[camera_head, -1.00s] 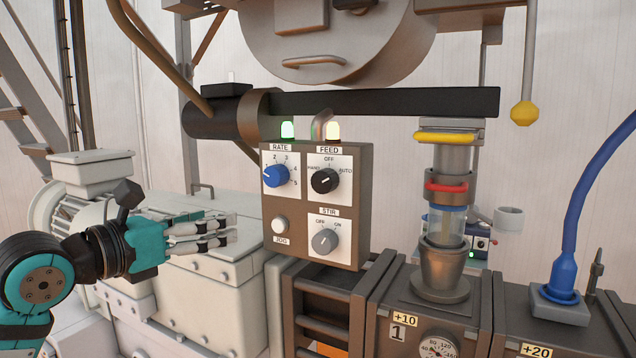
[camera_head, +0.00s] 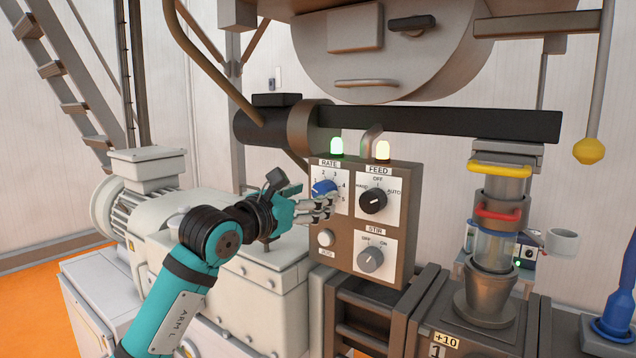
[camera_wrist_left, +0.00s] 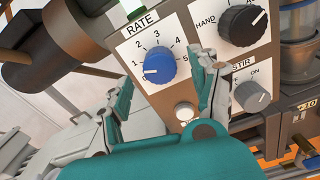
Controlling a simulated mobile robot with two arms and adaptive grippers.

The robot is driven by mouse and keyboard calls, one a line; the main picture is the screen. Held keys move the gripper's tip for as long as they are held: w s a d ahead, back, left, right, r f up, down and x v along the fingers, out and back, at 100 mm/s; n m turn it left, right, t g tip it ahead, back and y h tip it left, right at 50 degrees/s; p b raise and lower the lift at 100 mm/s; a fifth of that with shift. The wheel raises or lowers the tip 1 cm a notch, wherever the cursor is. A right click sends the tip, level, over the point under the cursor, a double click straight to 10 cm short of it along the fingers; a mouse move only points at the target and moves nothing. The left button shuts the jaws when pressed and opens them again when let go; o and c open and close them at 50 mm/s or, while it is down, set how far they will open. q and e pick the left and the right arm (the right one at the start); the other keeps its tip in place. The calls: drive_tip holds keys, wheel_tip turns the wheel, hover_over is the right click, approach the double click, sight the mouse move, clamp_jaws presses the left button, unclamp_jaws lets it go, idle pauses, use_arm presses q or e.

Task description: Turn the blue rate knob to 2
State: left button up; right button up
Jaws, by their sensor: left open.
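My right gripper is not in view.
The black feed knob (camera_head: 373,201) is right of the rate knob, the grey stir knob (camera_head: 370,260) below it. The white jog button (camera_head: 326,238) is close under my gripper. A black horizontal pipe (camera_head: 440,122) runs above the panel.

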sight(324, 191)
use_arm(q)
drive_tip(key=shift+p+x, duration=0.35)
drive_tip(key=shift+x, duration=1.1)
drive_tip(key=shift+c, duration=0.5)
drive_tip(key=c, duration=1.1)
drive_tip(key=m+b, duration=0.8)
drive_tip(key=b, duration=0.1)
drive_tip(key=shift+f+m, duration=0.1)
drive_tip(key=shift+m, duration=0.3)
